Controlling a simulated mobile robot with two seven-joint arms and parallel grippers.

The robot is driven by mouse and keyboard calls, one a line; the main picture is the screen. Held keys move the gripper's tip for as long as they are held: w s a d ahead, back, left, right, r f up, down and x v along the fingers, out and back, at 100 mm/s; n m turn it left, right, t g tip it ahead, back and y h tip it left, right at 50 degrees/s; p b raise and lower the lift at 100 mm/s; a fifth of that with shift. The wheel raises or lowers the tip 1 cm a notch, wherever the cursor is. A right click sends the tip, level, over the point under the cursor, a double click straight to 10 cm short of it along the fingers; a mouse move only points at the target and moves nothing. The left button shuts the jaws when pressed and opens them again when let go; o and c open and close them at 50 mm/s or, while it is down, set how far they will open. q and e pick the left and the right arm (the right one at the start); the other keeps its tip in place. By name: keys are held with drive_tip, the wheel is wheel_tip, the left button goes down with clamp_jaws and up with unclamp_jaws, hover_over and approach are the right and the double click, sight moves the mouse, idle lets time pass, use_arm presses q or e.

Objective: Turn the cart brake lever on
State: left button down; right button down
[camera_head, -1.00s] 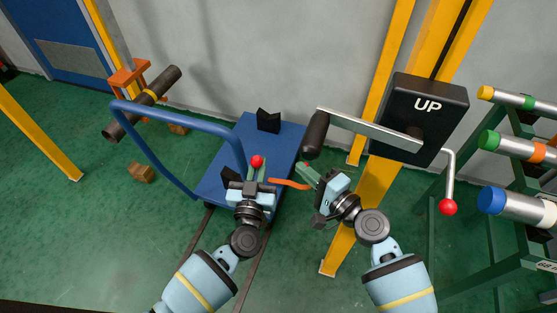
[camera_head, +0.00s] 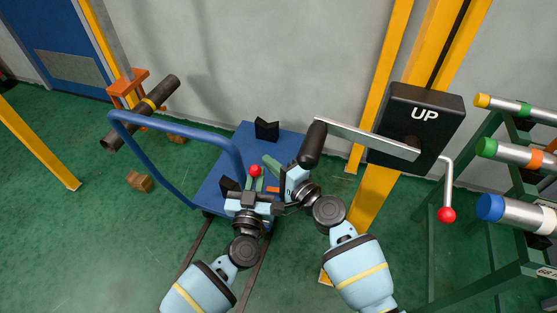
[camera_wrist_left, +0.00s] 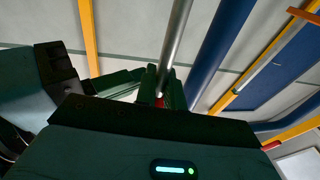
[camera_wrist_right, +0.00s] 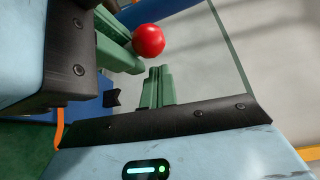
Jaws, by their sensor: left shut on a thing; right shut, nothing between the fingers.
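The brake lever's red knob (camera_head: 255,170) stands over the near end of the blue cart (camera_head: 286,143). The lever's base is hidden.
The cart's blue handle (camera_head: 175,122) arches at the left. A black box marked UP (camera_head: 425,113) with a crank grip (camera_head: 312,145) hangs close to my right arm. A pipe rack (camera_head: 505,200) stands at the right. The green floor at the left is mostly free.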

use_arm(q)
drive_tip(key=shift+f, duration=0.2)
use_arm(e)
drive_tip(key=shift+s+a, duration=0.35)
drive_tip(key=shift+s, duration=0.25)
drive_tip(key=shift+s, duration=0.1)
